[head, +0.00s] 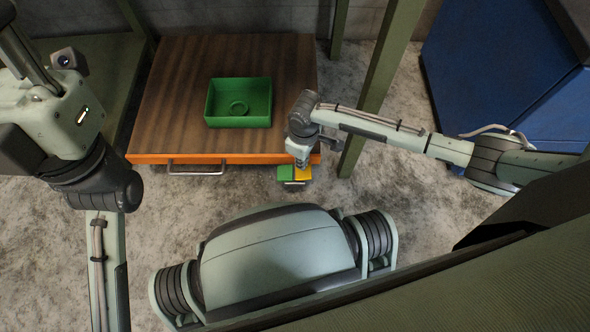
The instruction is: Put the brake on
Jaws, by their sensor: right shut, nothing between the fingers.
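A small green and yellow part (288,174) juts out low at the front right corner of a wood-topped table (180,85). It looks like two pedals side by side, green on the left and yellow on the right, but I cannot be sure that it is the brake. My right gripper (302,164) is shut and empty, pointing down over this part by the yellow side. Whether it touches the part I cannot tell. My left arm shows at the left, but its gripper is out of view.
The table has an orange front edge and a metal handle (196,172). A green post (382,85) stands right of it, with a blue cabinet (490,75) beyond. The concrete floor in front is clear.

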